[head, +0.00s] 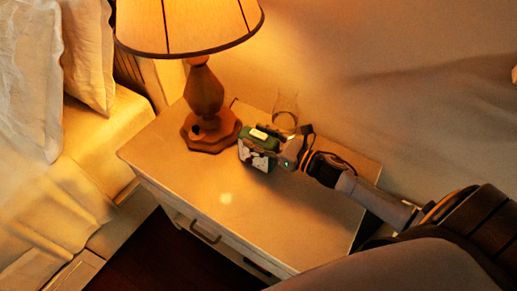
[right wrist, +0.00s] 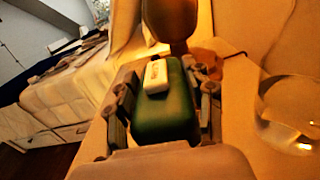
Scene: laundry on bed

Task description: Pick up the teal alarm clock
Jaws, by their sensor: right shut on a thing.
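The teal alarm clock (head: 258,150) is on the nightstand beside the lamp's base in the head view; it looks green in the warm light, with a pale button on top. My right gripper (head: 280,152) reaches in from the right and is shut on the clock. In the right wrist view the clock (right wrist: 168,106) sits between the two fingers (right wrist: 165,100), one on each side of its body. I cannot tell whether the clock touches the nightstand top. My left gripper is in neither view.
A lit lamp (head: 205,95) stands just behind and left of the clock. A clear glass (head: 285,112) stands close behind my right gripper, near the wall. The front of the nightstand top (head: 215,195) is bare. A bed (head: 50,190) with pillows is at the left.

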